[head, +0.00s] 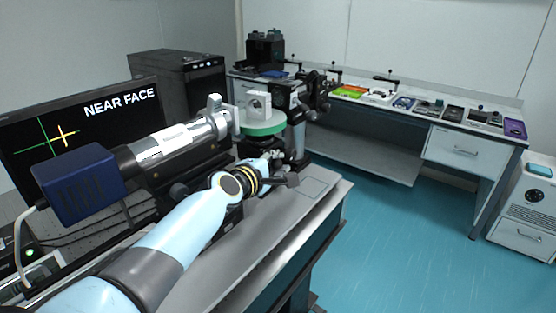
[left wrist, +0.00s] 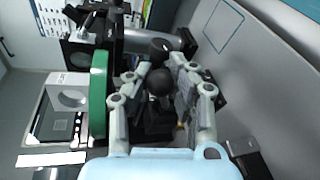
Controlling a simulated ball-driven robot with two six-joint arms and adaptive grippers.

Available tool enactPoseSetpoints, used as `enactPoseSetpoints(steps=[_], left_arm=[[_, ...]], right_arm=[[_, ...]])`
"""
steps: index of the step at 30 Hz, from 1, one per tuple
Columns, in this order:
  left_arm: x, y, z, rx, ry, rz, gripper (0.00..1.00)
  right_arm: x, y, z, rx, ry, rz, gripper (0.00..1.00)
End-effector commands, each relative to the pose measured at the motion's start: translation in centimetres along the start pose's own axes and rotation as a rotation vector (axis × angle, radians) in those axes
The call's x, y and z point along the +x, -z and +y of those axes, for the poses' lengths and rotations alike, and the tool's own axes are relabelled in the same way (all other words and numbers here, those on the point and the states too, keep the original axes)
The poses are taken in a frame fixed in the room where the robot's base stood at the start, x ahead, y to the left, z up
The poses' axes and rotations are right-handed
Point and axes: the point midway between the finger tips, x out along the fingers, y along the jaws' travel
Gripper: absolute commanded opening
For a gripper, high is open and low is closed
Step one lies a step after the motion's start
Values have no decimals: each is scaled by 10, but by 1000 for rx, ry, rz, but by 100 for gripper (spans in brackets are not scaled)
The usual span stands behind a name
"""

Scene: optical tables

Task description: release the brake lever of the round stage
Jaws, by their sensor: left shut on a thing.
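The round stage has a green disc top (head: 262,128) carrying a pale block with a round opening (head: 257,105). In the left wrist view the green disc (left wrist: 98,92) is seen edge-on, left of my fingers. My left gripper (left wrist: 161,72) is beside the stage's dark body, its two fingers closed around a black ball knob (left wrist: 160,82), which looks like the end of the brake lever. The lever's arm is mostly hidden behind the knob and fingers. In the head view my left gripper (head: 277,168) is low beside the stage, its fingertips partly hidden. My right gripper is not in view.
A blue-ended camera with a silver tube (head: 180,140) lies left of the stage. A monitor (head: 75,125) reading "NEAR FACE" stands behind it. The bench top right of my wrist (head: 315,188) is bare. A far bench (head: 415,120) holds several small items.

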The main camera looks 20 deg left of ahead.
Motion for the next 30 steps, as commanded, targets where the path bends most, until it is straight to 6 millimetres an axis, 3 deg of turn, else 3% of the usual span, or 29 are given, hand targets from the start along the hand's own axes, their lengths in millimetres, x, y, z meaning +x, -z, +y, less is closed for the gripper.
enactPoseSetpoints(steps=[22, 23, 29, 30], left_arm=[[-1, 2, 3, -81, 20, -15, 0], [-1, 2, 3, -81, 20, -15, 23], [-1, 2, 3, -81, 19, -15, 49], [-1, 2, 4, -81, 19, -16, 49]], right_arm=[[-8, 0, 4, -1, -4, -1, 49], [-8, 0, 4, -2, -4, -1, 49], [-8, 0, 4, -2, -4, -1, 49], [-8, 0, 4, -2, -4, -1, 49]])
